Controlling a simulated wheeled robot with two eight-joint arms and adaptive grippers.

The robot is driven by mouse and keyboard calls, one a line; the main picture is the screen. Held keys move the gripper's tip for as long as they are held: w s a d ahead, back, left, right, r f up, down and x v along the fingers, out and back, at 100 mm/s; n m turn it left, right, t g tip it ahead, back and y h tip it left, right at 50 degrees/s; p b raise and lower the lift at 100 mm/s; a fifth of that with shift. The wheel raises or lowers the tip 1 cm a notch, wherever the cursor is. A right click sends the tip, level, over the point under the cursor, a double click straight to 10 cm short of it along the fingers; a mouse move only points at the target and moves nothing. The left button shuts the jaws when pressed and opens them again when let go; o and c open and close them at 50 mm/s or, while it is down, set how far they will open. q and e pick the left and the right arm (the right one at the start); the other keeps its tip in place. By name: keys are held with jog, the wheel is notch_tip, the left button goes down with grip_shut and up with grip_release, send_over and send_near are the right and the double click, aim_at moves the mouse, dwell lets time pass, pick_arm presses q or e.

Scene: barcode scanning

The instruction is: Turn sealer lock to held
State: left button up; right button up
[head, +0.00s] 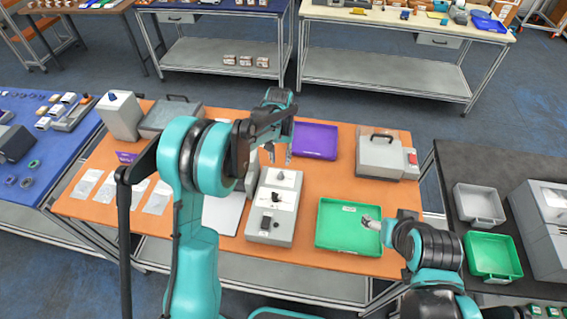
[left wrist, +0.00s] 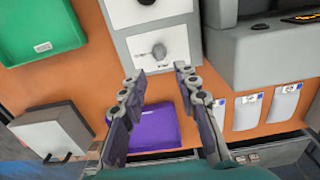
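A light grey control box (head: 257,232) stands mid-table, with a round grey knob (head: 281,175) at its far end and dark controls nearer me. In the left wrist view the knob (left wrist: 160,52) sits on a pale panel with small printing too small to read. I cannot tell which control is the sealer lock. My left gripper (head: 279,155) is above and beyond the knob, fingers apart and empty. In the left wrist view its fingertips (left wrist: 157,74) are spread on either side of the knob's line, apart from it. My right gripper (head: 368,219) hovers over the green tray; its fingers are too small to judge.
The green tray (head: 347,244) is right of the box, and a purple tray (head: 316,141) is behind it. A grey handled case (head: 379,158) is at back right. A grey machine (left wrist: 265,48) stands close beside the box, largely hidden by my left arm in the head view.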

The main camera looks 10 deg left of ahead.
aim_at(281, 173)
pick_arm(q)
notch_tip(281, 173, down, 8)
dwell(0.5)
jog(key=shift+c, duration=0.4)
grip_shut()
